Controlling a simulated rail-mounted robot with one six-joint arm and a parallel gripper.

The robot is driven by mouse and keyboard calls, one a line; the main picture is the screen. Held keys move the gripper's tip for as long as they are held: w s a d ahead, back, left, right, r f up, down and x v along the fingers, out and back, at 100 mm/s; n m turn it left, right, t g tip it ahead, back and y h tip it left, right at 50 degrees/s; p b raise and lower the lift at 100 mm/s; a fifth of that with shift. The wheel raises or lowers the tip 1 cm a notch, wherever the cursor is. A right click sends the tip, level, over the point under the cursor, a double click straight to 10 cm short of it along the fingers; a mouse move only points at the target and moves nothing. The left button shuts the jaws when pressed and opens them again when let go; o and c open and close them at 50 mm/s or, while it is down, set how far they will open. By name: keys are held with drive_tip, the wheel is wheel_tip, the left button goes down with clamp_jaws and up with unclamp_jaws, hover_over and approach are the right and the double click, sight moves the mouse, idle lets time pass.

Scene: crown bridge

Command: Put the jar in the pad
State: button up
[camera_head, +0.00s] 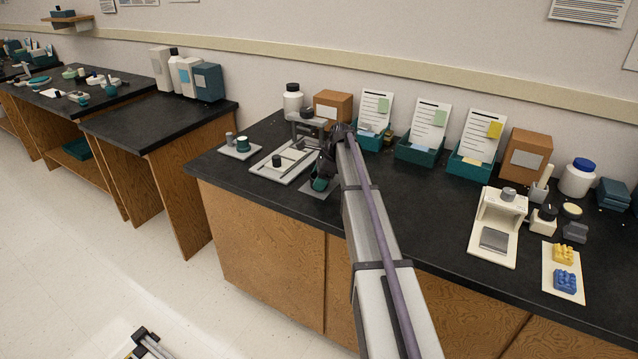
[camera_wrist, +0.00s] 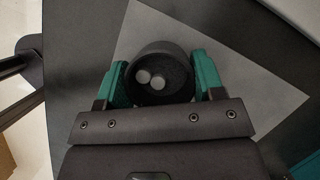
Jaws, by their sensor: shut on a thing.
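The jar (camera_wrist: 160,75) is a dark, round, open-topped vessel with two pale grey discs visible inside it. My gripper (camera_wrist: 155,82) has its teal fingers on either side of the jar and is shut on it. The pad (camera_wrist: 250,85) is a flat grey square beneath and around the jar in the wrist view. In the head view my gripper (camera_head: 321,183) is over the pad (camera_head: 312,192) near the counter's front edge, and the jar is mostly hidden by the gripper. I cannot tell whether the jar touches the pad.
A white stand with a flat base (camera_head: 268,171) is close to the left of my gripper. A small tray (camera_head: 228,152) with small containers lies farther left. Teal bins (camera_head: 417,154) with cards stand behind to the right. The black counter right of my arm has free room.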

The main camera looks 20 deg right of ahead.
drive_tip(key=shift+f, duration=0.2)
drive_tip(key=o, duration=1.2)
drive_tip(key=p+v, duration=1.1)
drive_tip(key=v, duration=0.2)
drive_tip(key=s+a+f+n+g+h, duration=0.1)
drive_tip(key=s+a+n+h, duration=0.1)
drive_tip(key=s+a+n, duration=0.9)
drive_tip(key=s+a+f+n+h, duration=0.1)
drive_tip(key=s+a+n+h, duration=0.1)
drive_tip(key=s+a+n, duration=0.9)
drive_tip(key=s+a, duration=0.5)
drive_tip(key=s, duration=0.6)
drive_tip(key=shift+g, duration=0.4)
